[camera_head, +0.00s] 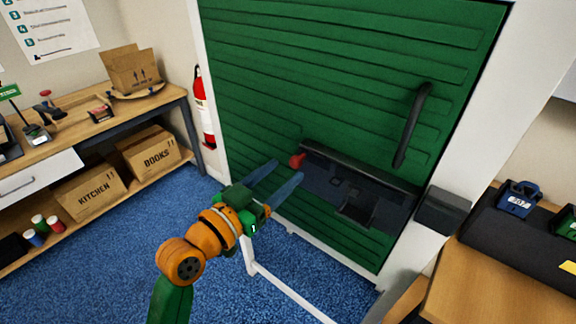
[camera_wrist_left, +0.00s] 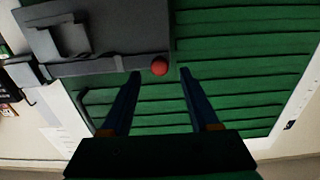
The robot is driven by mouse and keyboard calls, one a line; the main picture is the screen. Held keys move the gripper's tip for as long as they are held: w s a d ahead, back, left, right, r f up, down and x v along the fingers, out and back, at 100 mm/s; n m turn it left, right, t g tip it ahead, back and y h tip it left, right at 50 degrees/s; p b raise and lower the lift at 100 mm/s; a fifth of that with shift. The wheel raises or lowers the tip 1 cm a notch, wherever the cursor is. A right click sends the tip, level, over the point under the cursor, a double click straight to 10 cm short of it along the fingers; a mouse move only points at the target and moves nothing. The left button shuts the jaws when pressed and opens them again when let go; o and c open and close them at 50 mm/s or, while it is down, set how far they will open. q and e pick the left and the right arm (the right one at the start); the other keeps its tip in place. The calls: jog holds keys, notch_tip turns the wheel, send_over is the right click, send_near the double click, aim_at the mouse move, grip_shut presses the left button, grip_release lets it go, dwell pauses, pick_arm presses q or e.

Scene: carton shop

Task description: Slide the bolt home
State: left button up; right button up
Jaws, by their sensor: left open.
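The bolt's red knob (camera_head: 297,160) sits at the left end of a dark bolt housing (camera_head: 375,182) on the green door (camera_head: 330,80). The dark keeper (camera_head: 442,211) is on the white frame to the right of the housing. My left gripper (camera_head: 286,172) is open, with its two blue fingers pointing at the door, just short of the knob and below it. In the left wrist view the red knob (camera_wrist_left: 159,68) lies just past the fingertips (camera_wrist_left: 160,72), between their lines, and nothing is held. My right gripper is not in view.
A black handle (camera_head: 412,125) stands out from the door above the housing. A red fire extinguisher (camera_head: 204,108) hangs left of the door. A workbench (camera_head: 160,97) with boxes is at the left, and a wooden table (camera_head: 495,285) with padlocks is at the right.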

aim_at(293, 165)
pick_arm(q)
jog(key=x, duration=0.3)
jog(key=shift+w+a, duration=0.2)
jog(key=shift+d, duration=0.45)
jog(key=shift+a, duration=0.15)
grip_shut()
jog(key=shift+f, duration=0.1)
dwell(0.5)
